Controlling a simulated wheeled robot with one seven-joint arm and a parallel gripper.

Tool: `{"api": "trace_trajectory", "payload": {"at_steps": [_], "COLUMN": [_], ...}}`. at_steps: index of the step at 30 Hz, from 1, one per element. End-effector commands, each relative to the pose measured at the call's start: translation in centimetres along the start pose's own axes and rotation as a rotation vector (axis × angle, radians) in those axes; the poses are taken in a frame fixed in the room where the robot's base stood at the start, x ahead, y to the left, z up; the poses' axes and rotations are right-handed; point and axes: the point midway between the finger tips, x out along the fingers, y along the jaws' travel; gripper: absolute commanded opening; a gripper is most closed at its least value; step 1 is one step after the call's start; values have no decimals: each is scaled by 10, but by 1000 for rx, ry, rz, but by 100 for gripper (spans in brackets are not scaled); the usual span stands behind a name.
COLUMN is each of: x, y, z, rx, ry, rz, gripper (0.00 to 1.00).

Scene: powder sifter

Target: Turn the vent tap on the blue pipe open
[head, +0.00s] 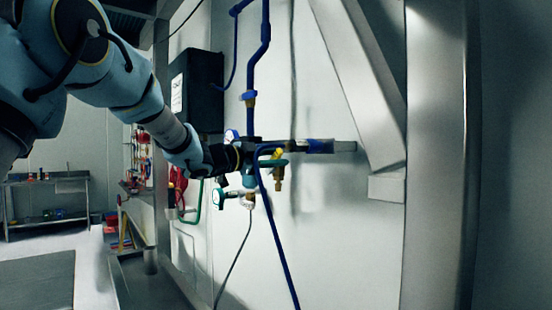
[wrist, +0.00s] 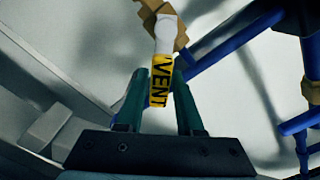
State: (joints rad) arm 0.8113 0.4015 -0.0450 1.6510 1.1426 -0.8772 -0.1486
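The vent tap's handle, with a yellow label reading VENT (wrist: 160,78), lies between the two green fingers of my gripper (wrist: 161,82) in the wrist view. The fingers flank the handle closely on both sides and look shut on it. Its white neck meets a brass body (wrist: 160,14) at the top. In the head view the yellow handle (head: 277,153) shows at my gripper (head: 272,162), with a brass fitting (head: 278,183) just below. The blue pipe (head: 251,75) runs down the wall to this cluster. My gripper and wrist hide part of it.
A dark box (head: 203,90) is fixed to the wall left of the pipe. A slanted metal chute (head: 362,85) stands at the right. Blue pipes (wrist: 235,38) cross right of the fingers.

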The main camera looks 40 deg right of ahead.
Motion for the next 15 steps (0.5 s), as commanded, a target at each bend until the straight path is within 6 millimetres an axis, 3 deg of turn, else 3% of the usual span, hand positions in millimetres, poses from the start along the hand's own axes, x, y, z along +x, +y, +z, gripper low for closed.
{"api": "trace_trajectory", "payload": {"at_steps": [5, 15], "x": [0, -5], "y": [0, 0], "z": [0, 0], "rx": [1, 2], "ry": [0, 1], "rz": [0, -1], "gripper": [57, 57]}}
